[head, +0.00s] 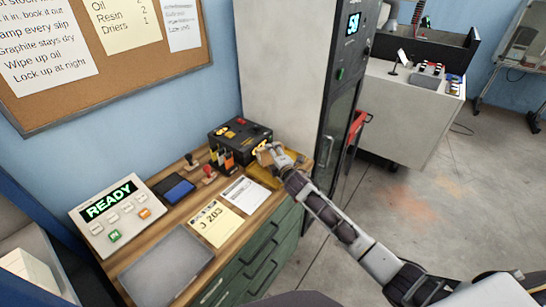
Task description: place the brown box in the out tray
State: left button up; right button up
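My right gripper (273,154) is at the back right of the wooden bench, reaching in from the right. A small tan-brown box (264,157) shows at its fingertips, and the fingers appear closed on it. The fingers partly hide the box. Just below it is a yellow-ochre tray (261,179) at the bench's right end, partly covered by my gripper and arm. Whether the box touches this tray cannot be told. A flat grey tray (166,268) lies empty at the front left of the bench. No label shows on either tray. My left gripper is not in view.
A black case (240,135) with several orange-marked items in front stands behind the box. Stamps (209,174), a blue pad (174,188), a READY panel (119,216) and paper sheets (216,223) occupy the bench. A tall grey cabinet (285,70) rises behind its right end.

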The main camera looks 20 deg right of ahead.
jog(key=shift+o, duration=1.4)
jog(key=shift+s+f, duration=0.1)
jog(key=shift+f, duration=0.05)
jog(key=shift+r+p, duration=0.4)
jog(key=shift+r, duration=0.3)
jog(key=shift+s+d, duration=0.1)
jog(key=shift+s, duration=0.2)
jog(key=shift+b+v, duration=0.45)
jog(key=shift+v, duration=5.15)
jog(key=shift+r, duration=0.15)
